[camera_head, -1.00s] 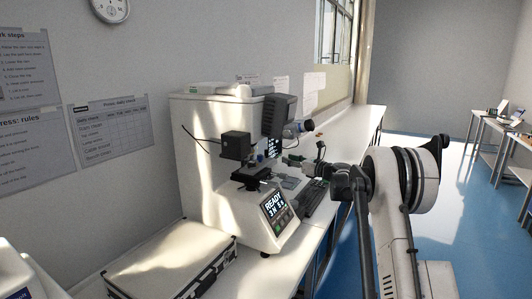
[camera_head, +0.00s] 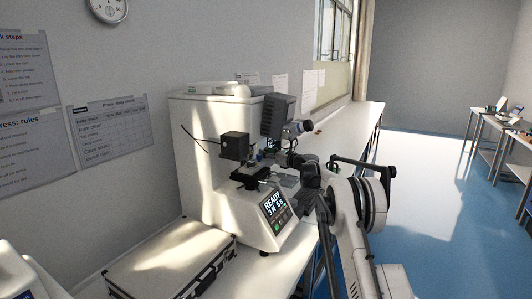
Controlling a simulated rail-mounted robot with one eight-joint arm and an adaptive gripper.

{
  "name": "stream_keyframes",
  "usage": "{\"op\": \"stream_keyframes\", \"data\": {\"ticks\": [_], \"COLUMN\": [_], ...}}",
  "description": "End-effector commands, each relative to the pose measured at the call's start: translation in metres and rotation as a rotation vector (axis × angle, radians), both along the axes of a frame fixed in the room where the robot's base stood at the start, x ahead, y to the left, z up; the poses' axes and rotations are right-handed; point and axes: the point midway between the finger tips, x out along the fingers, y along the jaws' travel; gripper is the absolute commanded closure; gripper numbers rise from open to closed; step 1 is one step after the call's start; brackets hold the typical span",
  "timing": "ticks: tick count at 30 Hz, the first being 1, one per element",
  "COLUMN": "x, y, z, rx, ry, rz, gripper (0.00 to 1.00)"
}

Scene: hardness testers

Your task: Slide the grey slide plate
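A white hardness tester (camera_head: 212,150) stands on the bench, with a lit screen (camera_head: 275,207) on its front. A small dark stage (camera_head: 250,177) sits below its black head (camera_head: 236,146). The grey slide plate cannot be told apart from the stage parts at this size. My gripper (camera_head: 274,158) is at the right side of the tester, close to the stage area. Its fingers are small and partly lost against the dark parts of the machine, so I cannot tell whether they are open or touching anything.
A silver-edged case (camera_head: 172,262) lies on the bench in front of the tester. The white bench (camera_head: 350,122) runs clear toward the back. Other tables (camera_head: 505,150) stand far right.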

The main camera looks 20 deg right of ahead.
Motion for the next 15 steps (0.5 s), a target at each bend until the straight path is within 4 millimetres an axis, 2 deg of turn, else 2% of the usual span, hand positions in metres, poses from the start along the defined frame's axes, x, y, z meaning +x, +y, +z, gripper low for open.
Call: {"op": "stream_keyframes", "data": {"ticks": [8,13,15], "x": [0.0007,0.0006,0.0006], "y": [0.0006,0.0006,0.0006], "z": [0.0001,0.0001,0.0001], "rx": [0.000,0.000,0.000], "ry": [0.000,0.000,0.000], "rz": [0.000,0.000,0.001], "gripper": [0.76,0.99,1.00]}}
